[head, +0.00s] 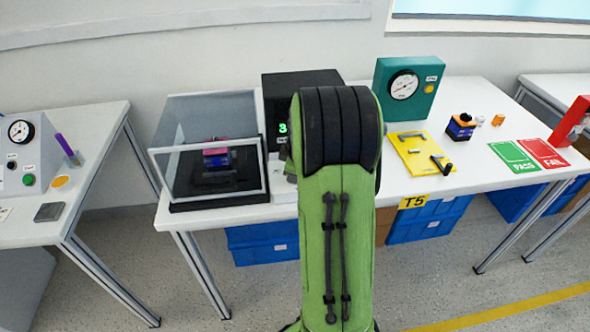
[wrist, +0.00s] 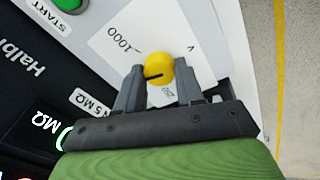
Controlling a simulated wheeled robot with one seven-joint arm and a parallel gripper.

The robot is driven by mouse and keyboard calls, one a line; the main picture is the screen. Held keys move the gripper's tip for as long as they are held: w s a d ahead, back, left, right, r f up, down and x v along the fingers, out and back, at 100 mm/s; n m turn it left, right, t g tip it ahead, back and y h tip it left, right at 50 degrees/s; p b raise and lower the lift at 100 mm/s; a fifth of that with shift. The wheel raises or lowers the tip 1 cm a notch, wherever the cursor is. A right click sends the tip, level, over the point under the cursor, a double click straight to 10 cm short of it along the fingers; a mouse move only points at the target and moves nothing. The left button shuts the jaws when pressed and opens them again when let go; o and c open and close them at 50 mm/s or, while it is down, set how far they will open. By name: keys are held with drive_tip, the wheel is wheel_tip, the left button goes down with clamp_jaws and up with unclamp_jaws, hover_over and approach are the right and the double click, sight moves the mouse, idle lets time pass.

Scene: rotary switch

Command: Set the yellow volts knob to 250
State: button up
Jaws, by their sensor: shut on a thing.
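The yellow knob (wrist: 159,66) is in the wrist view, on a white scale plate (wrist: 205,50) marked 1000 and V. Another mark below the knob is partly covered and hard to read. My gripper (wrist: 158,82) is shut on the knob, one finger on each side. In the head view my arm hides the knob and gripper; part of the black instrument (head: 300,80) shows behind it.
A green button (wrist: 70,4) labelled START and a lit green display (wrist: 62,138) sit near the knob. In the head view, a clear-walled box (head: 208,110) stands left of the instrument; a yellow plate (head: 408,160) and teal gauge box (head: 437,82) stand right.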

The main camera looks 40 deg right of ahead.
drive_tip(key=n, duration=0.3)
drive_tip(key=shift+n, duration=0.4)
drive_tip(key=n+b, duration=0.1)
drive_tip(key=n, duration=0.3)
drive_tip(key=shift+d+n+y, duration=0.1)
drive_tip(key=shift+n+y, duration=0.2)
drive_tip(key=n, duration=0.4)
drive_tip(key=shift+g+b, duration=0.4)
drive_tip(key=shift+n+b, duration=0.4)
drive_tip(key=shift+n, duration=1.6)
drive_tip(key=o, duration=1)
drive_tip(key=shift+y, duration=0.3)
drive_tip(key=shift+r, duration=0.1)
